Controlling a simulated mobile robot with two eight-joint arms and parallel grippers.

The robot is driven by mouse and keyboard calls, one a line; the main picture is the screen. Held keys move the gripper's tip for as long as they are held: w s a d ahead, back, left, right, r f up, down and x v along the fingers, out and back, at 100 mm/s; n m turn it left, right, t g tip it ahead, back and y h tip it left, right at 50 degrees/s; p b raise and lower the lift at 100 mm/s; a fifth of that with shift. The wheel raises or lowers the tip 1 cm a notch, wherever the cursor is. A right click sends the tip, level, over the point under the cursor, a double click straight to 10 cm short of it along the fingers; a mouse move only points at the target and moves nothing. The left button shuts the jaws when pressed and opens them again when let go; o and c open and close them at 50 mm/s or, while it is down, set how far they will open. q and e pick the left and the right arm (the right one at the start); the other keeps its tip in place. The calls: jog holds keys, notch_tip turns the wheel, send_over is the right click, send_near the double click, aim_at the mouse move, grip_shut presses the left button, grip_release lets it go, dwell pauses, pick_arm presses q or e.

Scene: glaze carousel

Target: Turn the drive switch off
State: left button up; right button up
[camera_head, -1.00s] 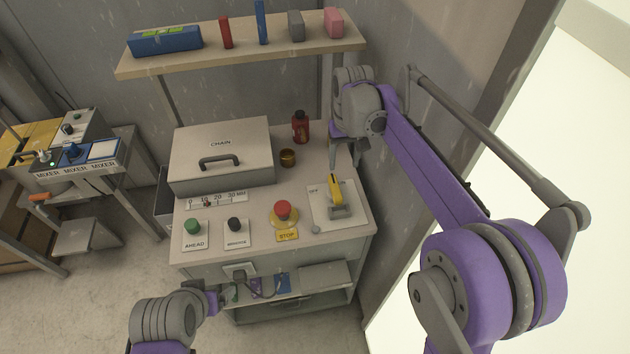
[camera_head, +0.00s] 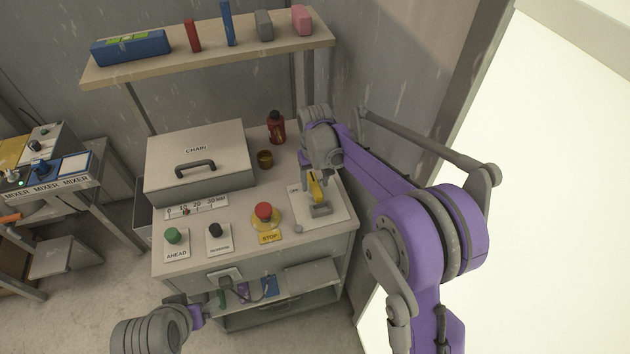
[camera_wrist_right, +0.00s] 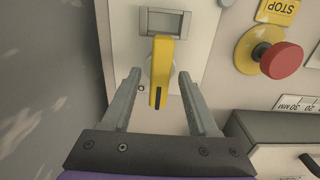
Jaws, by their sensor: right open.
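The drive switch is a yellow lever (camera_head: 317,188) on a pale plate (camera_head: 330,212) at the right end of the bench, with a small OFF label near its far left corner. In the right wrist view the lever (camera_wrist_right: 162,62) stands between the two grey fingers of my right gripper (camera_wrist_right: 159,78). The fingers are open, one on each side, with a visible gap to the lever. In the head view my right gripper (camera_head: 315,181) is over the lever and partly hides it. My left gripper (camera_head: 212,306) is low in front of the bench; its fingers are unclear.
A red STOP button (camera_head: 263,210) on a yellow base is left of the plate; it also shows in the wrist view (camera_wrist_right: 282,60). A wall is close at right.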

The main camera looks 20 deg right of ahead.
grip_shut()
dwell(0.3)
jog(key=shift+n, duration=0.4)
jog(key=n+b, duration=0.1)
jog(key=n, duration=0.6)
jog(key=shift+n+b, duration=0.3)
jog(key=n, duration=0.4)
jog(key=shift+n, duration=0.3)
jog(key=n+b, duration=0.1)
jog(key=n, duration=0.3)
jog(key=shift+n, duration=0.4)
